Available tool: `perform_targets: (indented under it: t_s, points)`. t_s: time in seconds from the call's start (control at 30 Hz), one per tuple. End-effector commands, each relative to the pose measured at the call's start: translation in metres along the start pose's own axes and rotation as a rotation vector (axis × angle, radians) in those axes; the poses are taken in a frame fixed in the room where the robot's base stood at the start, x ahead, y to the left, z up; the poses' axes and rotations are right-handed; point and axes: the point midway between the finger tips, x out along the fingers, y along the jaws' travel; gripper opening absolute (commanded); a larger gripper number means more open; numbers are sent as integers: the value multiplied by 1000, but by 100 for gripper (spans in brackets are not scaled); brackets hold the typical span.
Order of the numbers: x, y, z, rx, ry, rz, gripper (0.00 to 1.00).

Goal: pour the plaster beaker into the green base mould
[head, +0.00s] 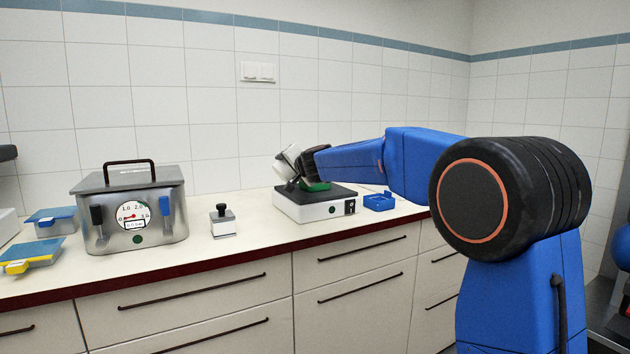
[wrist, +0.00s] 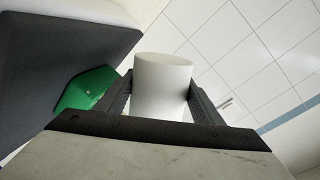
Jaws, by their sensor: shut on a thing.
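The white plaster beaker (head: 289,156) is held in the air over the left part of the dark-topped device, and it is tilted in the head view. My gripper (head: 294,170) is shut on it. In the wrist view the beaker (wrist: 161,90) sits between the two black fingers of my gripper (wrist: 160,98). The green base mould (head: 316,187) lies on the device's dark plate, partly hidden behind my gripper. In the wrist view the mould (wrist: 86,92) shows left of the beaker. The inside of the beaker and any plaster are hidden.
The white device (head: 300,210) with a dark plate carries the mould. A blue tray (head: 379,202) stands to its right. A small block with a black knob (head: 222,220), a metal pot with a gauge (head: 134,235) and blue-topped items (head: 32,253) stand left. A tiled wall is behind.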

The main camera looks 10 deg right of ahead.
Motion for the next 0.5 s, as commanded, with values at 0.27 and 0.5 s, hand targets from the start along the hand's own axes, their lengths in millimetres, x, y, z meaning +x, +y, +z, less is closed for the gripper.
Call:
perform_targets:
  t_s: [0.27, 0.5]
  points:
    - [-2, -1, 1, 14, -3, -2, 27]
    - [-3, -1, 3, 31, -6, -3, 27]
